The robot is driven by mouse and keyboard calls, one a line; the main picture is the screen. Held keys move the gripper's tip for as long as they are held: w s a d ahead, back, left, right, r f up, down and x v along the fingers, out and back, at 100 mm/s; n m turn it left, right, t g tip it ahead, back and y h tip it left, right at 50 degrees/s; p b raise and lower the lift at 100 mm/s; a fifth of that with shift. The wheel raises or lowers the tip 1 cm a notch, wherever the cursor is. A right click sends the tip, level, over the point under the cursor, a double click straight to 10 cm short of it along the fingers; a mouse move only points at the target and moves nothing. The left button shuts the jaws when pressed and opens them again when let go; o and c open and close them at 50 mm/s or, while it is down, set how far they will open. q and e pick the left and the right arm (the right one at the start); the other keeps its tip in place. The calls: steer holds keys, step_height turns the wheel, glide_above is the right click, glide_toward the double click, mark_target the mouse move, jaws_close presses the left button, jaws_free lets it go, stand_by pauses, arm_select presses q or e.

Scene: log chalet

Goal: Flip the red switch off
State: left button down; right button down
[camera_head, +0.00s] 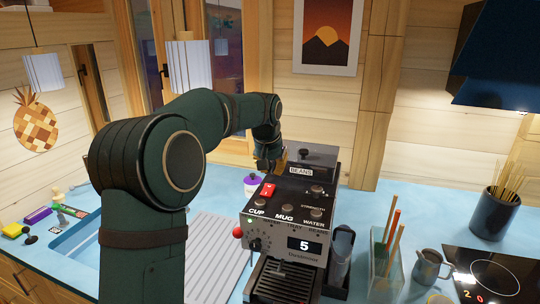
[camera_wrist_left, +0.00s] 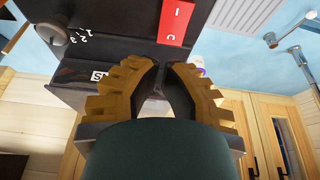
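The red switch (camera_head: 268,189) is a rocker on the top left of the dark coffee machine (camera_head: 318,187), behind the CUP label. It also shows at the top of the left wrist view (camera_wrist_left: 177,20), with a white I mark and a partly visible round mark. My left gripper (camera_head: 269,165) is just behind the switch, over the machine's back, and partly hidden by my arm. In the left wrist view my left gripper (camera_wrist_left: 163,72) has its fingertips together with nothing seen between them, a little apart from the switch. My right gripper is not in view.
A lidded BEANS hopper (camera_head: 318,156) stands right of my left gripper. A small white jar with a purple lid (camera_head: 251,182) is left of the machine. A clear holder with sticks (camera_head: 386,265) and a metal jug (camera_head: 428,266) stand to the right. A ribbed drainboard (camera_head: 215,255) lies left.

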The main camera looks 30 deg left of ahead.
mark_target(274, 187)
arm_select(q)
steer(key=shift+s+x, duration=0.2)
steer(key=shift+x, duration=1)
steer(key=shift+s+x, duration=0.15)
steer(key=shift+x, duration=1)
steer(key=shift+d+f, duration=0.15)
steer(key=shift+d, duration=0.05)
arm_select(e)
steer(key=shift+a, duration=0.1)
